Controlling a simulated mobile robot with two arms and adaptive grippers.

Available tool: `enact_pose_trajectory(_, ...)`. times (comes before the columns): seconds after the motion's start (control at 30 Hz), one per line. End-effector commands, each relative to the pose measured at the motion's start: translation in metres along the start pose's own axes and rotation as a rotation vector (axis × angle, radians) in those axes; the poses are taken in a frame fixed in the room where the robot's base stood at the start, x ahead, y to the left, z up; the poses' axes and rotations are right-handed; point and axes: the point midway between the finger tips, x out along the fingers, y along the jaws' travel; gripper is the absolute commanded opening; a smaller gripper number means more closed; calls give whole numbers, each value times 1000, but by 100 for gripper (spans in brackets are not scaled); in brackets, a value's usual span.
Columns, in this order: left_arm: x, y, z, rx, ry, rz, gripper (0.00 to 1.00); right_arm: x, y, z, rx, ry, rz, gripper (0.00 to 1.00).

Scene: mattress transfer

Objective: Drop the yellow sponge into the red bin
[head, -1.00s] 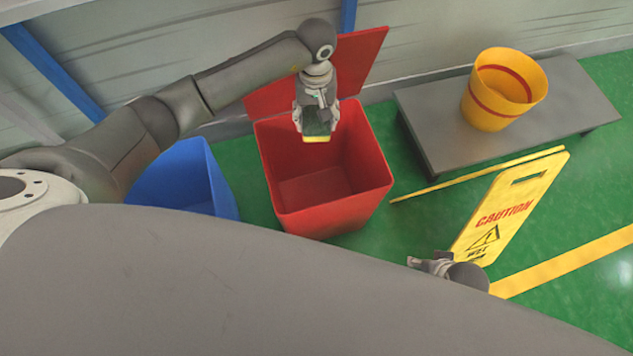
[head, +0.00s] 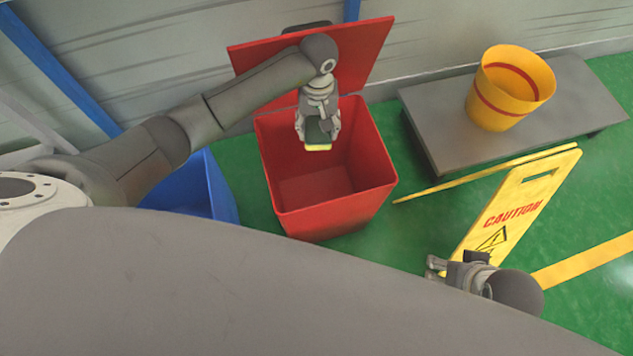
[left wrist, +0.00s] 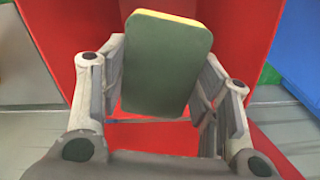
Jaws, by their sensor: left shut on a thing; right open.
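The yellow sponge (head: 318,147) has a dark green face and a yellow edge. My left gripper (head: 318,130) is shut on it and holds it over the open mouth of the red bin (head: 335,215). In the left wrist view the sponge (left wrist: 166,62) sits between the two fingers, its green face towards the camera, with red bin walls (left wrist: 228,45) behind it. The bin's red lid (head: 350,58) stands open at the back. My right gripper (head: 437,268) is open and empty at the lower right, near the caution sign.
A blue bin (head: 215,190) stands left of the red bin, partly behind my left arm. A yellow caution sign (head: 520,210) stands at the right on the green floor. A yellow bucket (head: 510,90) with a red band rests on a low grey platform (head: 575,100).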

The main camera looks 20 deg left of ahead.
Motion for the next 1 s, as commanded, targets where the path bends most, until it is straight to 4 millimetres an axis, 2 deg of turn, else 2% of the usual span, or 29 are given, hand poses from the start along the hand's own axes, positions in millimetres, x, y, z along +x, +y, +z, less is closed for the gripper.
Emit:
enact_pose_trajectory(0.3,1,0,0,0,0,0,22,-2,0,0,0,1,1,59)
enact_pose_trajectory(0.33,1,0,0,0,0,0,59,-2,0,0,0,1,1,59)
enact_pose_trajectory(0.5,1,0,0,0,0,0,81,-2,0,0,0,1,1,59)
enact_pose_trajectory(0.87,0,0,0,0,1,0,82,-2,0,0,0,2,0,59)
enact_pose_trajectory(1.0,-14,0,-2,0,5,0,82,-2,0,0,0,2,0,59)
